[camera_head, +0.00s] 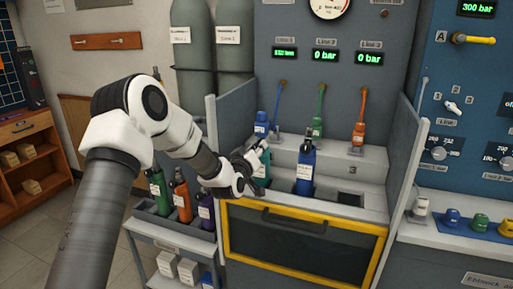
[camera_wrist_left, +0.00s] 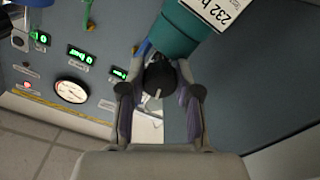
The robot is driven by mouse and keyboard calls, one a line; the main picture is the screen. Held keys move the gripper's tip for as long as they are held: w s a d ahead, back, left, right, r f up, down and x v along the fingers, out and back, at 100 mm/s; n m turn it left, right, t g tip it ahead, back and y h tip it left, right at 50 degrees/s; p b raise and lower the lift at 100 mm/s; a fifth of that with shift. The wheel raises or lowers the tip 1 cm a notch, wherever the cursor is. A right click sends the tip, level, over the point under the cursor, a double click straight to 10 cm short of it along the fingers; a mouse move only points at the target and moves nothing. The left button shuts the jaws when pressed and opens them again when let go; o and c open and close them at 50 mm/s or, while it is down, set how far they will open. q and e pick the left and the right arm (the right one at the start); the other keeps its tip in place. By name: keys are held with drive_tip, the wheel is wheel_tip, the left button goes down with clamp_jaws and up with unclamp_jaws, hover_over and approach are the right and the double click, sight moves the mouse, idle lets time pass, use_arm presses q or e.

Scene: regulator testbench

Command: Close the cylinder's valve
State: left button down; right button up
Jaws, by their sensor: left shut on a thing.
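A teal cylinder (camera_head: 263,167) stands at the left of the test bench, partly hidden by my left gripper (camera_head: 248,160). In the left wrist view, the teal cylinder (camera_wrist_left: 177,32) has a white label reading "232 b", cut off by the edge. Its black round valve knob (camera_wrist_left: 160,78) has a white mark. The fingers of my left gripper (camera_wrist_left: 158,92) are on both sides of the knob, shut on it. My right gripper is not in view.
A blue cylinder (camera_head: 306,168) stands beside the teal one; the right slot (camera_head: 350,199) is empty. Grey side panels (camera_head: 403,160) flank the bench. A rack at lower left holds green, orange (camera_head: 181,197) and purple cylinders. A yellow-framed door (camera_head: 300,245) is below.

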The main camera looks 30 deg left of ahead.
use_arm(q)
drive_tip(key=shift+m+p, duration=0.45)
drive_tip(key=shift+m, duration=1.25)
drive_tip(key=c, duration=0.8)
unclamp_jaws()
drive_tip(key=v, duration=1.2)
